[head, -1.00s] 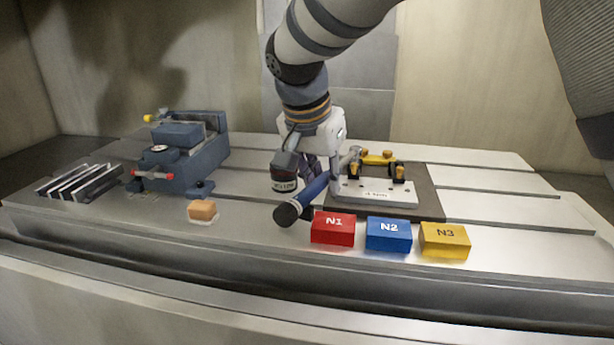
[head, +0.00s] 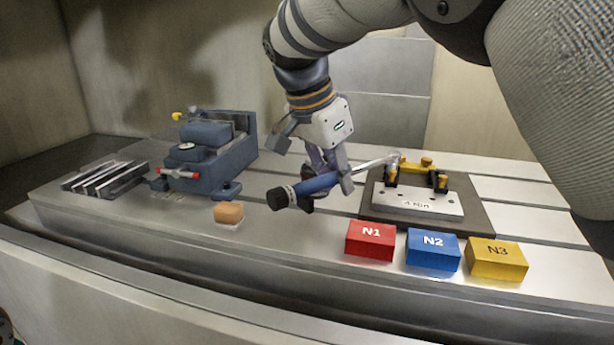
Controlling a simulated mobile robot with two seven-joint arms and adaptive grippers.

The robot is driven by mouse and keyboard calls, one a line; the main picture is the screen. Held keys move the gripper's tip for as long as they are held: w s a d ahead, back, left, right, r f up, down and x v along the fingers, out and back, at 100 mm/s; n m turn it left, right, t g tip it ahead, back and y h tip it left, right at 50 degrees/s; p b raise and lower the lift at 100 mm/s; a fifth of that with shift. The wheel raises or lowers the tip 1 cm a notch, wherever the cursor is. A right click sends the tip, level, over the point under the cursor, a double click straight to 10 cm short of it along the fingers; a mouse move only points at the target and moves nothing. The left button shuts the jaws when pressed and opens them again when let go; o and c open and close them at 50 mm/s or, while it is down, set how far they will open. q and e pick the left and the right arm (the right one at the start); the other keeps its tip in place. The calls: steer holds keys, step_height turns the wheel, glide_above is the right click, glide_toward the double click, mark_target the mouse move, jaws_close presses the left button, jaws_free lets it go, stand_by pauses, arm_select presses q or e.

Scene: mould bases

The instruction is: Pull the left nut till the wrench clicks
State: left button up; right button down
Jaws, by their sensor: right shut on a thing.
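The wrench has a blue handle (head: 317,184) with a black end and a thin silver shaft (head: 370,163). My right gripper (head: 328,184) is shut on the blue handle, above the table. The shaft runs right to the left side of the yellow clamp parts (head: 427,164) on the pale mould base plate (head: 425,203). The wrench's far tip is beside or on the left nut; I cannot tell if it is seated, and the nut is mostly hidden there. My left gripper is not in view.
Red N1 (head: 370,241), blue N2 (head: 433,250) and yellow N3 (head: 497,259) blocks stand along the front. A blue-grey vise (head: 205,155), slatted metal bars (head: 103,178) and an orange block (head: 228,212) are at left. The table between orange and red blocks is clear.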

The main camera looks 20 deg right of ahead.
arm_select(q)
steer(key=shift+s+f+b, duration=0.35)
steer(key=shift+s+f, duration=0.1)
arm_select(e)
steer(key=shift+w+a+m, duration=0.15)
steer(key=shift+w+m, duration=0.25)
steer(key=shift+w, duration=0.1)
